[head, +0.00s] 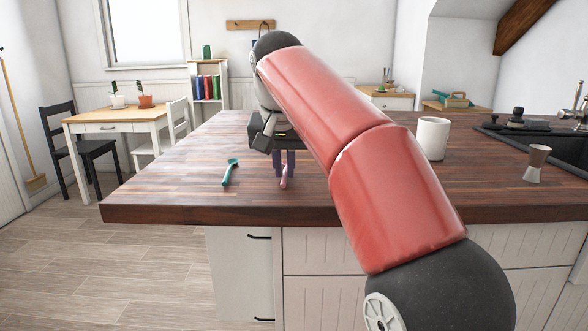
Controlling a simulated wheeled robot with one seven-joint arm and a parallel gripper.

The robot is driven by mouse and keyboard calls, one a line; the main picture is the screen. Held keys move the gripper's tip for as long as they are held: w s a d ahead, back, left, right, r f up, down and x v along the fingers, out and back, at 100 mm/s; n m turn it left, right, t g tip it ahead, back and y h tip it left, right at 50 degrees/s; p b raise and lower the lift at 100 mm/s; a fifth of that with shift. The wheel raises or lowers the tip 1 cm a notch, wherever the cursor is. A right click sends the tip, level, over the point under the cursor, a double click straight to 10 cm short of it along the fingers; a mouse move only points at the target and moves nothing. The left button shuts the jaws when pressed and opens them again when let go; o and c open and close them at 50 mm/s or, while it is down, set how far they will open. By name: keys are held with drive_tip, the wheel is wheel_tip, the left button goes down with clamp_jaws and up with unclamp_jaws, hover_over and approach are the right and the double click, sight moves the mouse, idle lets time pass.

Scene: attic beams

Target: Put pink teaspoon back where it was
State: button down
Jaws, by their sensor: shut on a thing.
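The pink teaspoon (284,176) is between the fingers of my gripper (284,166), low over the wooden counter near its front edge. My gripper points down and is shut on the pink teaspoon. Part of the teaspoon is hidden by the fingers, and I cannot tell whether it touches the counter. A teal teaspoon (230,173) lies on the counter a short way to the left, apart from my gripper.
The wooden counter (170,190) is clear left of the teal teaspoon. A white mug (433,138) and a jigger-shaped cup (537,163) stand to the right, near a dark sink (555,145). My red arm hides the counter's middle.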

drive_tip(key=shift+w+f, duration=0.1)
drive_tip(key=c, duration=1.5)
unclamp_jaws()
drive_tip(key=v, duration=0.4)
drive_tip(key=a+v, duration=0.1)
drive_tip(key=v, duration=0.1)
drive_tip(key=shift+w, duration=0.25)
drive_tip(key=shift+v, duration=0.9)
drive_tip(key=shift+s+d, duration=0.1)
